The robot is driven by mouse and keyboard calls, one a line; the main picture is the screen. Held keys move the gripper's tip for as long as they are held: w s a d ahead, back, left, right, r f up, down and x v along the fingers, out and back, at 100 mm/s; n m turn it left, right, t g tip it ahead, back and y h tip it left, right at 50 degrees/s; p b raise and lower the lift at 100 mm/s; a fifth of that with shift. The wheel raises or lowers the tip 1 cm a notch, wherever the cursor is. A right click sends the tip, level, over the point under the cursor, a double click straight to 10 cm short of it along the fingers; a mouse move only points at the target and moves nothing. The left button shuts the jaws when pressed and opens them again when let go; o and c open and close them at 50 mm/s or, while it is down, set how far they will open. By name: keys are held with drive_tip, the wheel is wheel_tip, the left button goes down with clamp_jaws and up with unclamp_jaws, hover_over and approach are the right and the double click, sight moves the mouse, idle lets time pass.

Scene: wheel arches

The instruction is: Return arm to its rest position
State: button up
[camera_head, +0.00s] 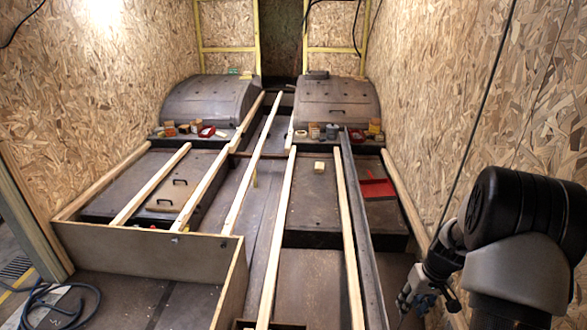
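My arm (515,235), black and grey, is folded in the lower right of the head view, close to the right wall. My gripper (427,302) hangs below its wrist at the bottom right, pointing down, over the dark floor beside the rails. Its fingers are small and dark here, and I cannot tell how far apart they are or whether anything is between them.
Long pale wooden beams (279,225) and a dark rail (362,220) run away from me. Two grey wheel arches (211,101) (337,103) stand at the back, with small items before them. A red tray (377,188), a wood block (320,166) and a plywood panel (140,252) also show.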

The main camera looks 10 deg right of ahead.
drive_tip(key=s+a+r+n+t, duration=0.1)
drive_tip(key=s+a+r, duration=0.1)
drive_tip(key=a+r, duration=0.65)
drive_tip(key=s+a+r, duration=0.2)
drive_tip(key=a+r, duration=0.4)
drive_tip(key=r, duration=0.5)
drive_tip(key=s+a+r+t, duration=0.1)
drive_tip(key=s+a+r, duration=0.2)
drive_tip(key=s+a, duration=0.2)
drive_tip(key=s+a+r+t+h, duration=0.1)
drive_tip(key=s+a+r, duration=0.2)
drive_tip(key=s, duration=0.9)
drive_tip(key=shift+a+r+n, duration=0.2)
drive_tip(key=shift+a+n, duration=0.1)
drive_tip(key=shift+a, duration=1.2)
